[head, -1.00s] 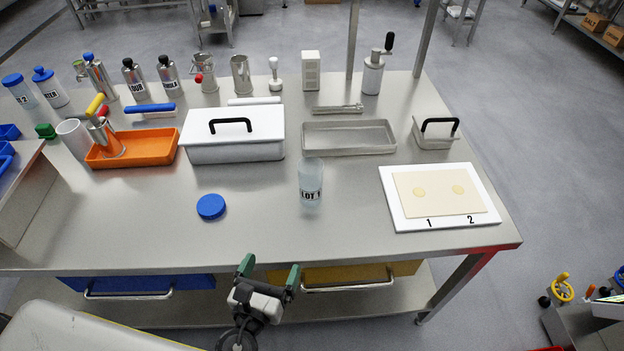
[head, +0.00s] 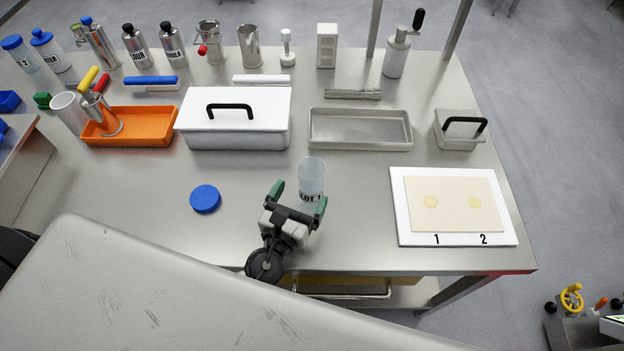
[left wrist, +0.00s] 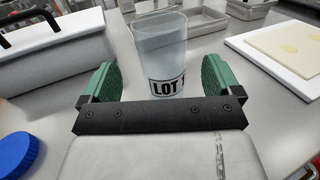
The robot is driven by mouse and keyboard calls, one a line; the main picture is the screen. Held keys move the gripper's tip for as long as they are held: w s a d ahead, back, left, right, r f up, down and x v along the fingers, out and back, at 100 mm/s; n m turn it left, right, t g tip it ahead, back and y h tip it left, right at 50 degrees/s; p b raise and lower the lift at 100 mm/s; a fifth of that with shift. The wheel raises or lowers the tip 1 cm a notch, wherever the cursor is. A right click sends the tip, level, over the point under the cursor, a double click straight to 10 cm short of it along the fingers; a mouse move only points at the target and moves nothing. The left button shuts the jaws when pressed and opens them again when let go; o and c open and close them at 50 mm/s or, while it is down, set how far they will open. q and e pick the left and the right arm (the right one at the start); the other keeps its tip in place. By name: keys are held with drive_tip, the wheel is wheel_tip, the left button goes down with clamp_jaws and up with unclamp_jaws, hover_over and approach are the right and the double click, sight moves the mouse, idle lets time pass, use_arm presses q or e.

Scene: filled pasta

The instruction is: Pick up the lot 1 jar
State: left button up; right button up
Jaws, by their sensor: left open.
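The lot 1 jar (head: 312,174) is a clear, pale-blue jar standing upright and lidless on the steel table, with a black-on-white label. In the left wrist view the jar (left wrist: 160,52) stands just past the fingertips, roughly centred between them, and its label partly shows. My left gripper (head: 299,196) is open, with green finger pads, right in front of the jar. In the left wrist view its fingers (left wrist: 158,80) are spread on either side and hold nothing. My right gripper is in neither view.
A blue lid (head: 205,198) lies left of the jar. A white lidded box (head: 236,128) and a steel tray (head: 360,141) stand behind. A white board (head: 405,231) with a pasta sheet lies to the right. An orange tray (head: 153,136) is at the left.

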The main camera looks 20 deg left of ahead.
sight(316, 168)
use_arm(q)
drive_tip(key=shift+w, duration=0.4)
drive_tip(key=w, duration=0.3)
drive_tip(key=w+p, duration=0.1)
drive_tip(key=shift+w+d+f, duration=0.15)
drive_tip(key=shift+w+d, duration=0.05)
drive_tip(key=shift+d, duration=0.15)
drive_tip(key=shift+w+f, duration=0.1)
drive_tip(key=shift+w, duration=0.35)
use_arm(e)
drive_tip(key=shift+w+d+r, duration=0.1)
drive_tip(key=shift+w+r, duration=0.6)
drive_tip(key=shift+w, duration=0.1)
use_arm(q)
drive_tip(key=shift+s, duration=0.1)
drive_tip(key=c, duration=1)
drive_tip(key=shift+c, duration=0.4)
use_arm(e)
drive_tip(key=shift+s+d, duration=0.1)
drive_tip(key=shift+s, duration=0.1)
